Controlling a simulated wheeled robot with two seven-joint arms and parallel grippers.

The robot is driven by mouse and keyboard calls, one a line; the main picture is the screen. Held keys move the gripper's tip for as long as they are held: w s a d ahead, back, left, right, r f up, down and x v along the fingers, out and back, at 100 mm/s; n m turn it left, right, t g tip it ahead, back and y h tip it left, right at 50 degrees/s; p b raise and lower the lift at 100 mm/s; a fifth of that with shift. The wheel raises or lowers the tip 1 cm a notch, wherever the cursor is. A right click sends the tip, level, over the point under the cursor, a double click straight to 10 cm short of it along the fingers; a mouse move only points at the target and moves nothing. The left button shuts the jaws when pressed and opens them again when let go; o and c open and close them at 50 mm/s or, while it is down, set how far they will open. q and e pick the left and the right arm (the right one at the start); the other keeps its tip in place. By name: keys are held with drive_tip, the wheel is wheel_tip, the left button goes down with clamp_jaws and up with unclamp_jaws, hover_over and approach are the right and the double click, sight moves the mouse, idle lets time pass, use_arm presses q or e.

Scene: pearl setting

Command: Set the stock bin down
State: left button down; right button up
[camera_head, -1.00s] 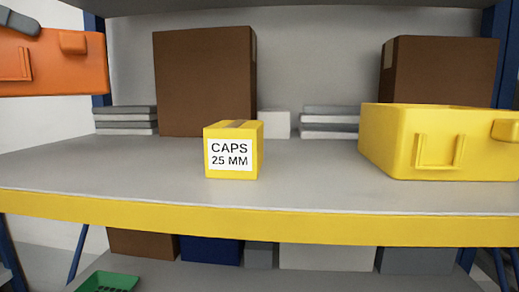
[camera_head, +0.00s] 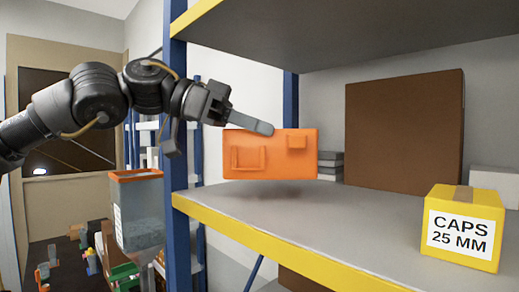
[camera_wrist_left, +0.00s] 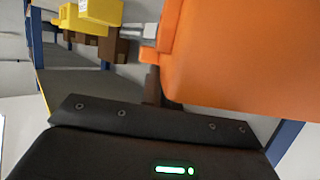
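The orange stock bin (camera_head: 270,165) hangs over the left part of the grey shelf (camera_head: 320,215) in the head view, with a soft shadow on the shelf below it. A small gap seems to lie between its bottom and the shelf. My left gripper (camera_head: 262,128) reaches in from the left, its grey finger along the bin's top rim, and appears shut on it. The far finger is hidden by the bin. In the left wrist view the bin (camera_wrist_left: 240,60) fills the upper right, close to the gripper. My right gripper is in no view.
A yellow box marked CAPS 25 MM (camera_head: 463,228) stands on the shelf to the right. A brown carton (camera_head: 405,130) and a grey stack (camera_head: 330,166) are behind. A blue post (camera_head: 176,120) stands left. Bare shelf lies between bin and yellow box.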

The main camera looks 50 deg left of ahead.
sight(263, 155)
use_arm(q)
drive_tip(key=shift+d+f+p, duration=0.2)
drive_tip(key=shift+f+p, duration=0.25)
drive_tip(key=shift+f, duration=1.45)
drive_tip(key=shift+a+f, duration=0.2)
drive_tip(key=shift+f, duration=0.05)
drive_tip(key=shift+s, duration=0.1)
drive_tip(key=shift+d+f, duration=0.15)
drive_tip(key=c, duration=1.6)
unclamp_jaws()
drive_tip(key=shift+c, duration=0.2)
